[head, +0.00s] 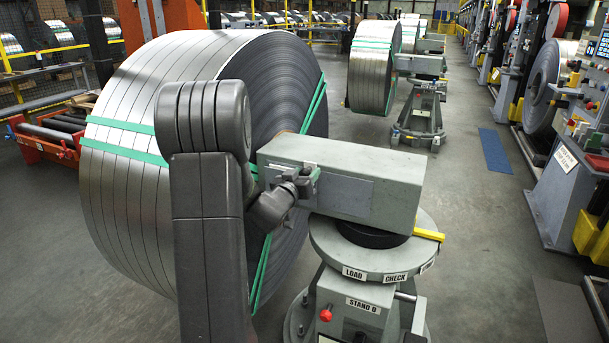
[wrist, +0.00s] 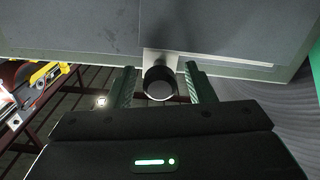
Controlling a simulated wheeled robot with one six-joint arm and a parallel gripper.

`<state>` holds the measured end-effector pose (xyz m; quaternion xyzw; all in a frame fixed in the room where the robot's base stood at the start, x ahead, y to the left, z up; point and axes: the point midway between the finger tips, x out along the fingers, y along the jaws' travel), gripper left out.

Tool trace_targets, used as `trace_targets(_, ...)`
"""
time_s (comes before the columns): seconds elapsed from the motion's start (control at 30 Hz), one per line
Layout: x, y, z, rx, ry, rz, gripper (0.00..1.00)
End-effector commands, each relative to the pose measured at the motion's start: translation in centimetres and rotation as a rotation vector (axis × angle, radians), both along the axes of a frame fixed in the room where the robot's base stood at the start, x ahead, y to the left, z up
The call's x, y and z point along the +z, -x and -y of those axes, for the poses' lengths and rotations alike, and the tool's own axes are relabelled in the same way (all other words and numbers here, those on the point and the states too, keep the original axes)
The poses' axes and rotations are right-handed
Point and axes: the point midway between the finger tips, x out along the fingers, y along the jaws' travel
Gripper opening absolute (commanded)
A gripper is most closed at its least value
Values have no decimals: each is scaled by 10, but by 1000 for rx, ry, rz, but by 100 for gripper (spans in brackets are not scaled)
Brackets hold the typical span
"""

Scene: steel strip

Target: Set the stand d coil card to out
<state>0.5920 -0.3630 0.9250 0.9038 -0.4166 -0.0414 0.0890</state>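Stand D (head: 363,305) carries a pale grey block-shaped arm (head: 400,185) that reaches into the large banded steel coil (head: 135,205). A flat darker grey panel (head: 350,196), perhaps the coil card, lies on the block's near side; I see no OUT mark. My gripper (head: 306,182) is at the panel's left end, partly hidden by my own wrist. In the wrist view, my gripper (wrist: 161,72) has its two fingers apart, one on each side of a short round dark knob (wrist: 159,84) on a light bracket. Narrow gaps show beside the knob, so it is not gripped.
Below the block is a round turntable (head: 330,250) with LOAD and CHECK labels, a third unreadable label and a yellow pointer (head: 428,234). A red knob (head: 326,315) is on the stand. Another coil stand (head: 420,110) is behind; machines line the right.

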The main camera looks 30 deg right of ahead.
Motion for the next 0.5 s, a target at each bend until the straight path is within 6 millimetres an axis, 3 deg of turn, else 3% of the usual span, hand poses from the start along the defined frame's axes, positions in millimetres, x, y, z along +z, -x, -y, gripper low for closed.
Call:
trace_targets(0.03,0,0,0,0,0,0,39)
trace_targets(0.23,0,0,0,0,0,0,0)
trace_targets(0.5,-1,8,6,-3,1,2,0)
